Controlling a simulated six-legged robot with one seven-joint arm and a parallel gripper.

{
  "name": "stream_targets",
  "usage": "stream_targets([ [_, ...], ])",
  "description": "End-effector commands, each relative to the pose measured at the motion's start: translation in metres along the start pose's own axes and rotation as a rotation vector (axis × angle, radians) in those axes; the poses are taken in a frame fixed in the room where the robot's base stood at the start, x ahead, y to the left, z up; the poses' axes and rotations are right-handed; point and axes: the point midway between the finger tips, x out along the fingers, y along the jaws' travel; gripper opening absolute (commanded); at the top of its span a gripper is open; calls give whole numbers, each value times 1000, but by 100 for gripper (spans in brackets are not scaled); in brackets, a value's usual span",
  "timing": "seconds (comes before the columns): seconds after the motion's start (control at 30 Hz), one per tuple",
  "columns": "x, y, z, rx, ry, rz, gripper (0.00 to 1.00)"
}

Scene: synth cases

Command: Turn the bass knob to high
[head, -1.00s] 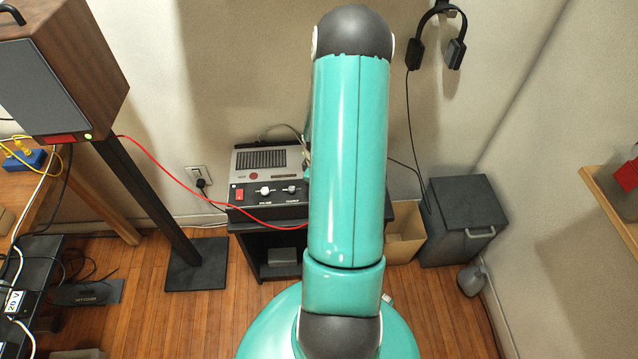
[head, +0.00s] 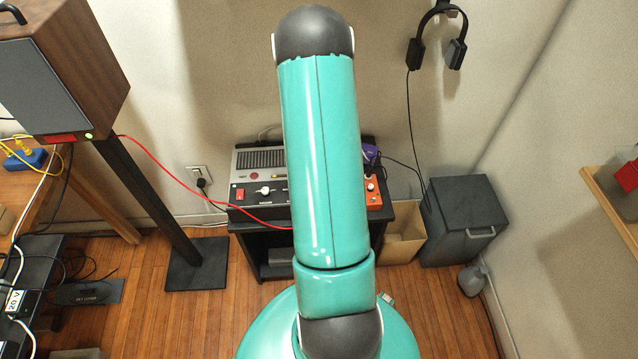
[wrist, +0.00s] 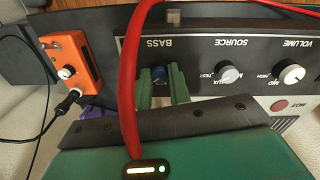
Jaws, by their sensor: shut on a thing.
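The wrist view shows the black control panel (wrist: 200,52) upside down. My gripper is shut on the bass knob. The knob's pointer and scale are hidden or too small to read. A red cable (wrist: 130,90) crosses the view close to the left finger. In the head view the amplifier (head: 262,158) stands on a black stand; my arm hides the bass knob and my gripper there.
The source knob (wrist: 229,75) and volume knob (wrist: 290,73) sit right of the bass knob in the wrist view. An orange box (wrist: 70,64) with a plugged-in black cable is at left. A speaker (head: 70,70) stands at the head view's left; headphones (head: 438,40) hang on the wall.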

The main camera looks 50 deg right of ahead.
Motion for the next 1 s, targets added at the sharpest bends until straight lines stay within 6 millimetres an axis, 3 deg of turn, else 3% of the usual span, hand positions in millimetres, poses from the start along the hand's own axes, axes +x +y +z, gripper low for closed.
stream_targets([
  [0.3,0,-1,-1,116,-2,0,0],
  [0.8,0,0,-1,134,-3,0,0],
  [0.83,0,0,-1,133,-3,0,25],
  [0.9,0,0,-1,133,-3,0,39],
  [1.0,0,0,0,133,-4,0,41],
])
